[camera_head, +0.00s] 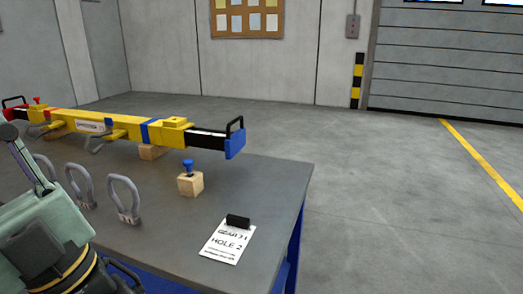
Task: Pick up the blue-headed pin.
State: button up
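The blue-headed pin (188,166) stands upright in the top of a small wooden block (190,185) on the grey table (262,185). Its blue head and upper part show; its lower end is hidden in the block. Nothing touches the pin's head. Part of my arm fills the lower left corner, to the left of the pin and nearer the camera. I cannot make out my gripper's fingertips in this view.
A yellow beam (110,124) with a blue right end (235,143) lies behind the block. Several grey shackles, one (124,199) nearest the block, stand at left. A white label card (229,243) with a black clip lies near the front right edge. The table right of the block is clear.

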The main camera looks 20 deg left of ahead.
aim_at(188, 162)
jog(key=i+l+u, duration=0.1)
jog(key=u, duration=0.35)
jog(key=l+u, duration=0.3)
jog(key=u, duration=0.15)
jog(key=l+u, duration=0.2)
jog(key=u, duration=0.25)
jog(key=k+l+u, duration=0.1)
jog(key=l+u, duration=0.3)
jog(key=l, duration=1.75)
jog(key=i, duration=0.9)
jog(key=j+u, duration=0.05)
